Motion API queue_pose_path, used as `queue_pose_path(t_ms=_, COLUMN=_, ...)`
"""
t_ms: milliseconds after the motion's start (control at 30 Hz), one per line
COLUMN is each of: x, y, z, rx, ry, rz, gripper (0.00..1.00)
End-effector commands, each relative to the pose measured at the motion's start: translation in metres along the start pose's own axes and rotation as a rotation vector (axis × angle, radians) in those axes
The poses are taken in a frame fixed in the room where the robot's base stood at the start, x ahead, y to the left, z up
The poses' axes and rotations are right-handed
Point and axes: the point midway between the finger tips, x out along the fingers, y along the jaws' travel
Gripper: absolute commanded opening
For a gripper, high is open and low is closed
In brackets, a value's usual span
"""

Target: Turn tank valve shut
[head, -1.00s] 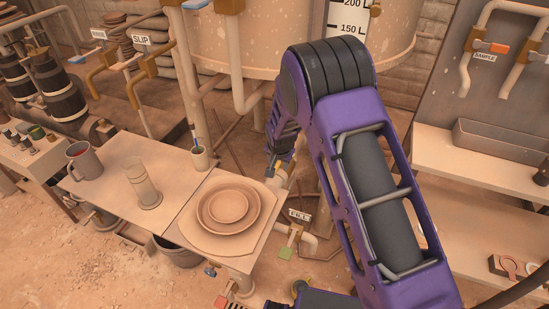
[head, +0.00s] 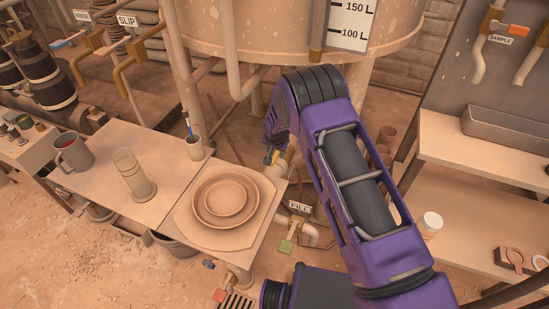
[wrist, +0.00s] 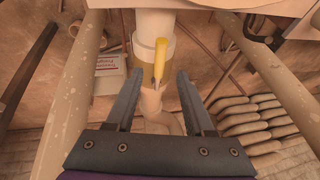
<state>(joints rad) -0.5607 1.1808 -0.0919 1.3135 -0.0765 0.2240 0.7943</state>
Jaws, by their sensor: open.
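The tank valve shows in the wrist view as a yellow lever (wrist: 160,62) on a brass collar (wrist: 146,76) around a pale pipe (wrist: 154,30). My gripper (wrist: 160,74) is open and empty, its two dark fingertips on either side of the lever's lower end. I cannot tell whether a finger touches it. In the head view the large pale tank (head: 270,35) stands at the back, with a litre scale on its side. My purple arm reaches below it, and my gripper and the valve there are mostly hidden behind the arm.
A table with a board of stacked plates (head: 228,199), a mug (head: 73,153) and a glass cylinder (head: 133,176) stands left of my arm. A pipe with a FILL sign (head: 299,207) is close below. Shelves with a white jar (head: 430,224) are at right.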

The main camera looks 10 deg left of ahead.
Motion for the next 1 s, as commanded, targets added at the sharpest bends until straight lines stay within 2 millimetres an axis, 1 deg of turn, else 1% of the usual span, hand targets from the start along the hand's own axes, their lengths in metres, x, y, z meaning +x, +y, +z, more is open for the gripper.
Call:
queue_pose_path(t_ms=33, x=0.014, y=0.002, z=0.002, rx=0.0, ry=-0.001, rz=0.001, gripper=0.53)
queue_pose_path(t_ms=100, x=0.027, y=0.001, z=0.002, rx=-0.001, ry=-0.001, rz=0.001, gripper=0.53)
queue_pose_path(t_ms=200, x=0.042, y=0.001, z=0.001, rx=-0.002, ry=0.0, rz=0.0, gripper=0.53)
queue_pose_path(t_ms=300, x=0.053, y=0.0, z=0.001, rx=-0.001, ry=-0.001, rz=0.0, gripper=0.53)
queue_pose_path(t_ms=500, x=0.062, y=0.0, z=0.0, rx=0.0, ry=0.0, rz=-0.001, gripper=0.53)
queue_pose_path(t_ms=767, x=0.062, y=0.0, z=0.0, rx=-0.001, ry=0.0, rz=0.0, gripper=0.53)
queue_pose_path(t_ms=800, x=0.062, y=0.0, z=0.0, rx=-0.001, ry=0.0, rz=0.0, gripper=0.46)
queue_pose_path(t_ms=867, x=0.062, y=0.0, z=0.0, rx=-0.001, ry=0.0, rz=0.0, gripper=0.35)
queue_pose_path(t_ms=1000, x=0.062, y=0.0, z=0.0, rx=-0.001, ry=0.0, rz=0.0, gripper=0.1)
